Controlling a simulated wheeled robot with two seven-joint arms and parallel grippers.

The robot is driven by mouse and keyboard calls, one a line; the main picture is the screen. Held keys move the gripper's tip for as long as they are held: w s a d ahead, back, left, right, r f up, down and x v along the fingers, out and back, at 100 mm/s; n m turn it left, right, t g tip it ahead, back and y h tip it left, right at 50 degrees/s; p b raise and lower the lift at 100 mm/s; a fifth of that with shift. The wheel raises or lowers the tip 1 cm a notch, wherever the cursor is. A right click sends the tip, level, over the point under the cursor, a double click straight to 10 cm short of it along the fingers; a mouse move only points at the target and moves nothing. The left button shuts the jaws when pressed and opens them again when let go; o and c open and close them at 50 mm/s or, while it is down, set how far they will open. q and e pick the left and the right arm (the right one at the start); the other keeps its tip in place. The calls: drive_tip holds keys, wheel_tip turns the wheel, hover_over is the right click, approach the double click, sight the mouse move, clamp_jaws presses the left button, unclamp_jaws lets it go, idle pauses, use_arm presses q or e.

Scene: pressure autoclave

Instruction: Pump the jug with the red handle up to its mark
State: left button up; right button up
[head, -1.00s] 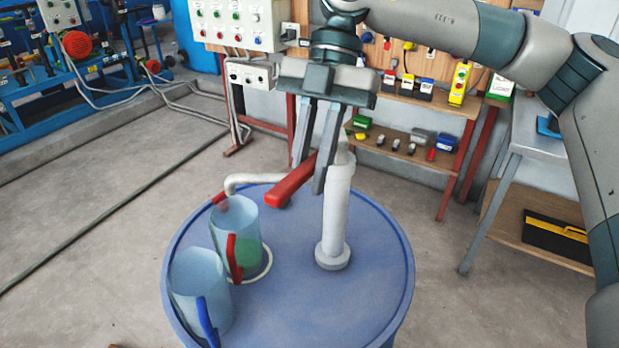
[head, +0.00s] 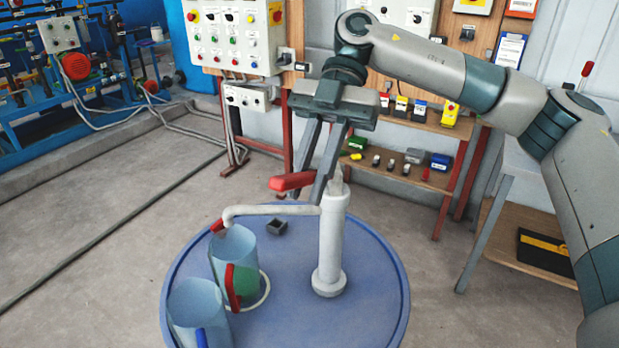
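The jug with the red handle (head: 217,259) stands upright on the blue round drum top, inside a pale ring. Green shows in its lower part; I cannot make out the mark. The white hand pump (head: 332,245) stands to its right, and its spout (head: 270,211) ends in a red tip (head: 217,226) over the jug's mouth. My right gripper (head: 311,182) has its fingers on either side of the red pump lever (head: 288,183), seemingly closed on it. The lever is nearly level, above the spout. My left gripper is not in view.
A jug with a blue handle (head: 190,304) stands in front of the red-handled one. A small dark block (head: 277,227) lies on the drum top (head: 375,290) behind the jugs. Shelves with boxes stand behind, and a side table (head: 500,200) at right.

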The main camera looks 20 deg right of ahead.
drive_tip(key=o, duration=0.4)
drive_tip(key=shift+o, duration=0.2)
